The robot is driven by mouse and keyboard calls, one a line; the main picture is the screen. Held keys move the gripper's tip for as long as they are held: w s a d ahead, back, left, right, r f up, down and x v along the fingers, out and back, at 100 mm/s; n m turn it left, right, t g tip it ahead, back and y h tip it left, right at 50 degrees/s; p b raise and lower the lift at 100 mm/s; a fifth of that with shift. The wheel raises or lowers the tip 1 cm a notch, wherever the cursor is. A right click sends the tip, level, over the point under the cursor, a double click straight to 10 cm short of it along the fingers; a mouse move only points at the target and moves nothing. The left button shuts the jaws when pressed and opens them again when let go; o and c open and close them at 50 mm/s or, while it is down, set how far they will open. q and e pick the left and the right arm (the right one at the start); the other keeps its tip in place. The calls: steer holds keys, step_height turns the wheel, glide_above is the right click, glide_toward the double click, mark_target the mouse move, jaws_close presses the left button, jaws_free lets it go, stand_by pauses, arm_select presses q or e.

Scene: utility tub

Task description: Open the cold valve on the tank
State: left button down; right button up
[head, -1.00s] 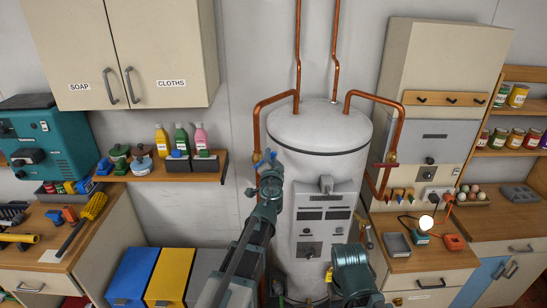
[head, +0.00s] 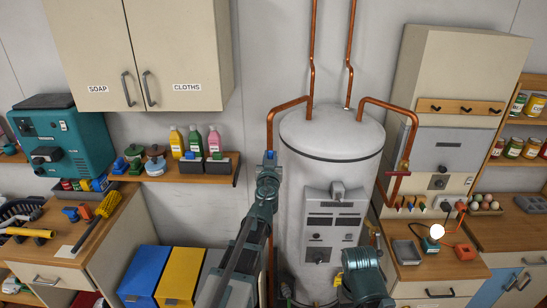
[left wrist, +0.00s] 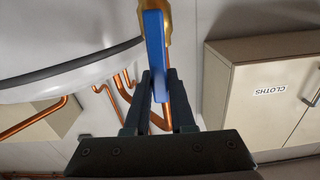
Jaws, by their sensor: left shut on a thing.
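The tank (head: 325,190) is a tall white-grey cylinder with copper pipes in the head view. The blue valve lever (head: 270,155) is on the copper pipe at its left, mostly hidden by my left gripper (head: 268,165). In the left wrist view the blue lever (left wrist: 155,50) runs down from a brass valve body (left wrist: 158,5) between the fingers of my left gripper (left wrist: 160,95), which is shut on it. The lever looks roughly in line with the pipe. A red-handled valve (head: 398,172) is on the right pipe. My right gripper is not clearly in view.
A shelf (head: 160,175) with bottles is left of the tank, below a wall cabinet (head: 150,50). Blue (head: 145,275) and yellow (head: 180,275) bins stand lower left. A counter (head: 425,262) with a lit lamp (head: 437,231) is at the right.

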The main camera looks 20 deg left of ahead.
arm_select(q)
steer(key=shift+s+a+n, duration=0.15)
steer(key=shift+a+n, duration=0.05)
steer(key=shift+n, duration=0.2)
steer(key=c, duration=0.8)
jaws_free()
steer(key=shift+o, duration=0.2)
